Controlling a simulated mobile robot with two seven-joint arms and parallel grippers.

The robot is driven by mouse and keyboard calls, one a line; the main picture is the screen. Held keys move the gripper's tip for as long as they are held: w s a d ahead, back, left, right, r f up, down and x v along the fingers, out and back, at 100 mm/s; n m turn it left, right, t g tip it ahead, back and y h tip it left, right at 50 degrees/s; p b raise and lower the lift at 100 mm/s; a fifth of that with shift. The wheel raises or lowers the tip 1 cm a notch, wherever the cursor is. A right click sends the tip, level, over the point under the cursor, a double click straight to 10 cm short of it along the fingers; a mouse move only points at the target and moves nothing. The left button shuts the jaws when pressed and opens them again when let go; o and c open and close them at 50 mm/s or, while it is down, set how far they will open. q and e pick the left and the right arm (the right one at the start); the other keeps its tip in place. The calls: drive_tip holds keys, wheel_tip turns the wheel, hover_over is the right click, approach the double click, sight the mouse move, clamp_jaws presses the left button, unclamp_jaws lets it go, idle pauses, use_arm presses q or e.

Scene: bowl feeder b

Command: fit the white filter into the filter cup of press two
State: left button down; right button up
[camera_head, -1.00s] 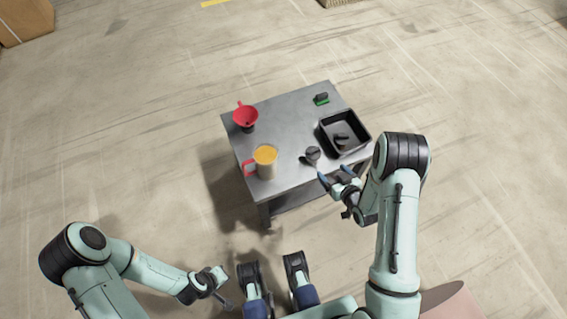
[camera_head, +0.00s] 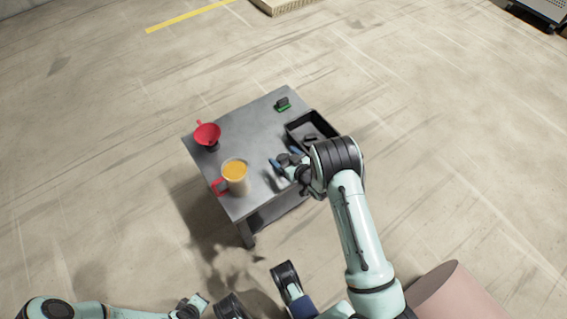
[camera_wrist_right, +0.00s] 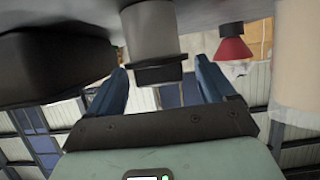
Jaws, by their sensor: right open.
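I cannot make out a white filter or a part clearly marked as press two. My right gripper (camera_head: 286,158) is over the front right part of the grey table (camera_head: 250,127), its blue fingers apart. In the right wrist view, a grey cylinder with a dark end (camera_wrist_right: 155,45) stands between and beyond the open fingers, and I cannot tell whether they touch it. A red funnel-shaped cup (camera_head: 207,134) stands at the table's left; it also shows in the wrist view (camera_wrist_right: 234,51). My left gripper (camera_head: 190,306) is at the bottom edge, its fingers unclear.
A pale mug (camera_head: 236,181) with a red handle and orange contents stands near the front edge. A black tray (camera_head: 295,127) with a dark item inside is at the right, partly behind my right arm. A small green and black object (camera_head: 283,104) lies at the back.

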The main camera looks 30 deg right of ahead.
drive_tip(key=shift+x, duration=1.1)
drive_tip(key=shift+f, duration=0.1)
drive_tip(key=c, duration=1.1)
drive_tip(key=shift+s, duration=0.1)
